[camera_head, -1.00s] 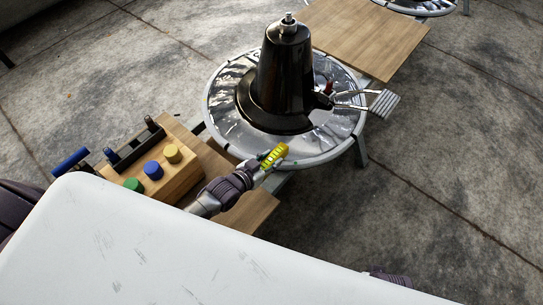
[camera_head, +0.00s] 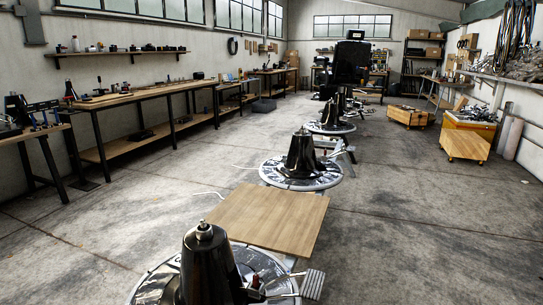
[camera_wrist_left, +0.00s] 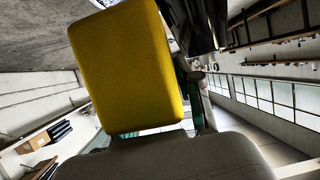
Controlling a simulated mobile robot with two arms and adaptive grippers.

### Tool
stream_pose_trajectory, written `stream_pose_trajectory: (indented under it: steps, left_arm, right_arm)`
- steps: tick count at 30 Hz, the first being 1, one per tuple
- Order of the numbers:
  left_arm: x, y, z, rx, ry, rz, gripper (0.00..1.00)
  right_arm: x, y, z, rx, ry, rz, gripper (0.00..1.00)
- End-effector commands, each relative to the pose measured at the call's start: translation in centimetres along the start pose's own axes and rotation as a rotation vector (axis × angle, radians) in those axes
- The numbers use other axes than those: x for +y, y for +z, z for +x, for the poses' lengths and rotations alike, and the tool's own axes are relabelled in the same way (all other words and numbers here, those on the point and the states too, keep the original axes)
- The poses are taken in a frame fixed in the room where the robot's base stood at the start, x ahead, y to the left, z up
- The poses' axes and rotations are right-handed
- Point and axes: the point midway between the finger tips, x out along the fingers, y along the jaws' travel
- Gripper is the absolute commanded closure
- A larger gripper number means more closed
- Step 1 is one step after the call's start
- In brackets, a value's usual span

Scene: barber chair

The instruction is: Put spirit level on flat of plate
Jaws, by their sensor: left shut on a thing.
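The yellow spirit level (camera_wrist_left: 125,65) fills much of the left wrist view, seen close up. My left gripper (camera_wrist_left: 165,135) is shut on it; the level hides much of the fingers. A black shape, likely the chair base, shows behind the level at the top. In the head view, the nearest round metal plate (camera_head: 150,286) is cut off by the bottom edge, with a black conical base (camera_head: 208,268) standing on it. Neither gripper shows in the head view now, so the gap between level and plate cannot be told.
A wooden board (camera_head: 268,218) lies just beyond the near plate. A second plate with a black base (camera_head: 302,155) stands behind it, and more follow in line. A long workbench (camera_head: 150,95) runs along the left wall.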

Motion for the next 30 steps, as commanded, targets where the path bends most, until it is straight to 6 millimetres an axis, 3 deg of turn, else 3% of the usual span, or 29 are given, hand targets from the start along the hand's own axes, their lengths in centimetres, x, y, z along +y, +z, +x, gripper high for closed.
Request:
stream_pose_trajectory:
  steps: [3,8,14,20,24,30]
  left_arm:
    - [-1.3,-3.0,-3.3,0.013,-0.067,-0.039,1.00]
    - [-3.1,-5.5,-7.3,0.020,-0.151,-0.097,1.00]
    - [-3.1,-9.0,-8.7,0.015,-0.148,-0.100,1.00]
    - [-3.1,-13.2,-10.4,0.015,-0.145,-0.100,1.00]
    - [-3.2,-16.6,-11.9,0.016,-0.145,-0.101,1.00]
    - [-3.4,-19.9,-13.3,0.014,-0.147,-0.098,1.00]
  right_arm:
    - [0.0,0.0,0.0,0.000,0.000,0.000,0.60]
    - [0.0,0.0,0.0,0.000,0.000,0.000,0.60]
    - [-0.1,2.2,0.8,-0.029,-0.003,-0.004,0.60]
    - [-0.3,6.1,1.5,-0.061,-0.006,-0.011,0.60]
    - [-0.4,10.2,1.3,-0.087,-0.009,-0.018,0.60]
    - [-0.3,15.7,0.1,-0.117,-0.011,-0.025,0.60]
